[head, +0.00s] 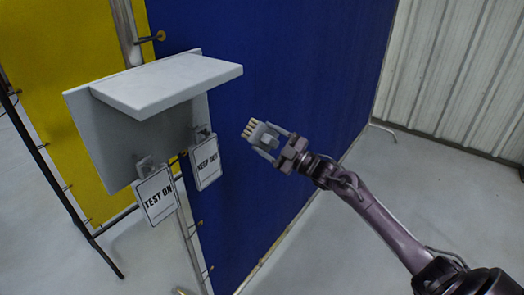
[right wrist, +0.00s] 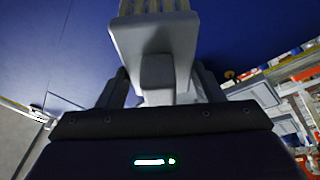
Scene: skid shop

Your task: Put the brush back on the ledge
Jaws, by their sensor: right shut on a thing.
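The brush (head: 257,134) is a small grey block with pale bristles pointing up and left in the head view. My right gripper (head: 270,144) is shut on it and holds it in the air in front of the blue panel. The brush also shows close up in the right wrist view (right wrist: 155,45), its bristles at the top edge. The ledge (head: 165,82) is a pale grey shelf on a backboard, to the left of and higher in the picture than the brush. Its visible top is bare. The brush is apart from the ledge. My left gripper is not in view.
Two hanging signs, "TEST ON" (head: 156,195) and "KEEP OUT" (head: 207,163), hang below the ledge. A blue panel (head: 290,70) stands behind my right gripper, and a yellow panel (head: 60,50) is at left. Open grey floor (head: 430,200) lies at right.

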